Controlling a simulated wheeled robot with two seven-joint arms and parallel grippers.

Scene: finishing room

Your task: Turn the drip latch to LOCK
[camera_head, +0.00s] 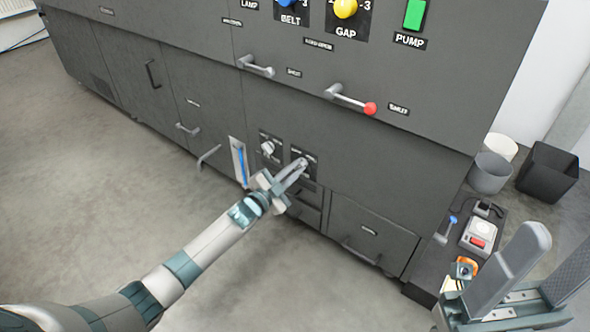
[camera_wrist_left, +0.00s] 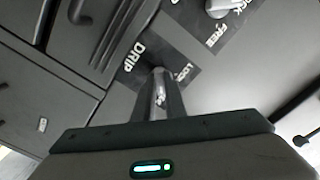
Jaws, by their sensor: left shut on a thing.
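The drip latch (camera_head: 304,161) is a small grey handle on a dark plate low on the machine's front. My left gripper (camera_head: 300,168) reaches it from the lower left and is shut on it. In the left wrist view the drip plate (camera_wrist_left: 140,58) shows the word DRIP and part of LOCK beside the fingers (camera_wrist_left: 160,90). The fingers hide most of the latch, so I cannot tell its exact angle. My right gripper (camera_head: 545,265) is open and empty at the lower right of the head view.
A similar pale knob (camera_head: 267,147) sits on a plate just left of the latch. A blue-marked gauge (camera_head: 240,160) and drawer handles (camera_head: 360,252) are nearby. At right are a dark cart (camera_head: 430,270) and bins (camera_head: 548,172). The floor at left is clear.

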